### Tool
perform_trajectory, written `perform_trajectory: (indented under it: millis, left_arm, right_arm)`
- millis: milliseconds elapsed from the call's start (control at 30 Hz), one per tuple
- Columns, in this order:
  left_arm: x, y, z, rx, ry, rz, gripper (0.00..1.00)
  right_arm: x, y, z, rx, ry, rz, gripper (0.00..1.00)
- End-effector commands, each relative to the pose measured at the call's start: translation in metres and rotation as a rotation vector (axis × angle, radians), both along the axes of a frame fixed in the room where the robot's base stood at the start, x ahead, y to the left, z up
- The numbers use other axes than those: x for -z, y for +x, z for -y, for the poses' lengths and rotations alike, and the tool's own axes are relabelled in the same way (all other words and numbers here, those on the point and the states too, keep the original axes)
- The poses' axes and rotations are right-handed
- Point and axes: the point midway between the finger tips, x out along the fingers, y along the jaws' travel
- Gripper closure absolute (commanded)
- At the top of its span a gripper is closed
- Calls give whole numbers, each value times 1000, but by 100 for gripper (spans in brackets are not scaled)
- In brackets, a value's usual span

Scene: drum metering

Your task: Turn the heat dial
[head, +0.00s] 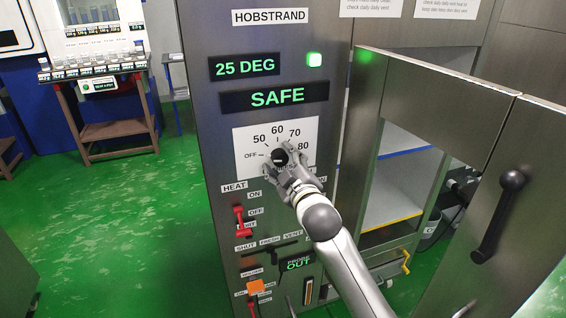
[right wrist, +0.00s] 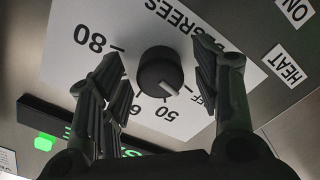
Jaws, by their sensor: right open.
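The heat dial is a round black knob (head: 280,156) on a white scale plate (head: 248,140) marked OFF, 50, 60, 70 and 80, on the grey cabinet front. In the right wrist view the knob (right wrist: 160,74) shows a white pointer mark directed between OFF and 50. My right gripper (head: 287,168) is at the dial, with its arm coming from the lower right. In the wrist view its open fingers (right wrist: 158,68) stand on either side of the knob, with gaps visible. My left gripper is not in view.
Displays read 25 DEG (head: 245,66) and SAFE (head: 276,96), with a lit green lamp (head: 315,60). A red heat switch (head: 240,220) sits below the dial. A cabinet door with a black handle (head: 498,215) stands open at the right.

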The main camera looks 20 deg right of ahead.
Motion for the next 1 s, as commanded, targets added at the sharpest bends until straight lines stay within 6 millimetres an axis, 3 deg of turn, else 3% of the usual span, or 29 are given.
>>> perform_trajectory:
  millis: [100,467,767,1000]
  left_arm:
    - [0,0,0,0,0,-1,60]
    - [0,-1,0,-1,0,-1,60]
    - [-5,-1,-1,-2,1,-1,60]
    - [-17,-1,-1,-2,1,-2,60]
  right_arm:
    - [0,0,0,0,0,0,44]
    - [0,0,0,0,0,0,88]
    - [-1,0,-1,-1,49,-2,88]
    - [-1,0,-1,-1,200,-9,88]
